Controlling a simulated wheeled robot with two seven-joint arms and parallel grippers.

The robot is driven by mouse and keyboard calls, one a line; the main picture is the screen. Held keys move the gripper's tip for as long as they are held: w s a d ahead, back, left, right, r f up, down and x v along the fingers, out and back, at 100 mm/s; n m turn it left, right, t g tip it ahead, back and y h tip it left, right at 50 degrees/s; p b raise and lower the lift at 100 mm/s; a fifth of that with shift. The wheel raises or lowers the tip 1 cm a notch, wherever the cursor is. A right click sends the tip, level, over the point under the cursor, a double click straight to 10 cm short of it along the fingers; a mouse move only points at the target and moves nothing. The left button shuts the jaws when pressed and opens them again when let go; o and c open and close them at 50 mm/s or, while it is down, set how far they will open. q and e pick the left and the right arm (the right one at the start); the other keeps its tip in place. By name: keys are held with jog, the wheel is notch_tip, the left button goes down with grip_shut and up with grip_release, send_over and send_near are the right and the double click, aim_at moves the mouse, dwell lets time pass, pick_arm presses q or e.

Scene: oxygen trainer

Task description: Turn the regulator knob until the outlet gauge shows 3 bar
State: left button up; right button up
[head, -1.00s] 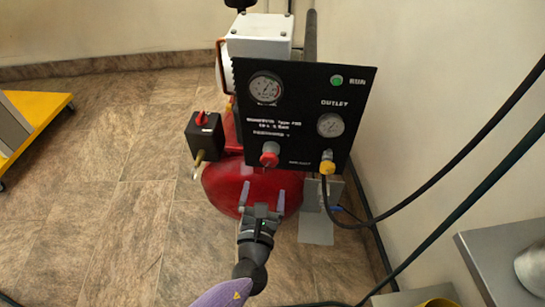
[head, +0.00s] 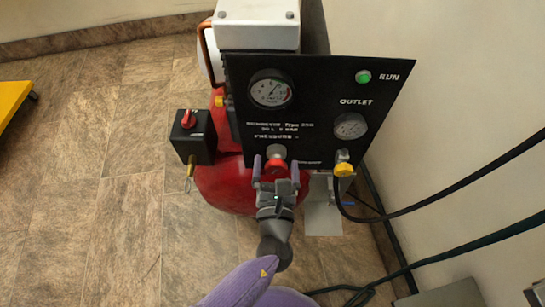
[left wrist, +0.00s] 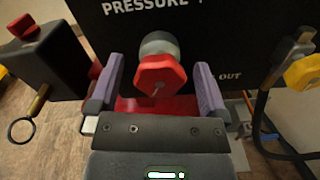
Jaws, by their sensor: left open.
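The regulator knob (head: 276,167) is a red cap on a grey collar, low on the black panel (head: 320,100). It also shows in the left wrist view (left wrist: 160,78), with a pale mark on its face. My left gripper (head: 276,168) is open, its two purple-grey fingers on either side of the knob, with a visible gap on each side in the left wrist view. The outlet gauge (head: 350,126) is at the panel's right under the word OUTLET. Its needle is too small to read. My right gripper is not in view.
A second gauge (head: 270,90) is at the panel's upper left, a green RUN lamp (head: 363,77) at upper right. A black switch box (head: 195,136) with a red knob stands left. A yellow fitting (head: 343,169) with a black hose is right of the knob. A red tank (head: 222,182) is below.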

pick_arm(q)
jog(key=c, duration=1.3)
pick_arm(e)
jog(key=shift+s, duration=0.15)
pick_arm(q)
jog(key=n+b, duration=0.1)
jog(key=n, duration=0.2)
jog(key=shift+f+n+b, duration=0.1)
jog(key=shift+n+b, duration=0.25)
jog(key=shift+n, duration=0.05)
jog(key=n+b, duration=0.1)
jog(key=n, duration=0.3)
jog(key=shift+a+n+b, duration=0.1)
jog(key=shift+n+b, duration=0.3)
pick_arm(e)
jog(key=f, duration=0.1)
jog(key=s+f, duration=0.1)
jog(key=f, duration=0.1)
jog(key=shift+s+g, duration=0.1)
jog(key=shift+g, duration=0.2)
pick_arm(q)
jog(key=o, duration=1.3)
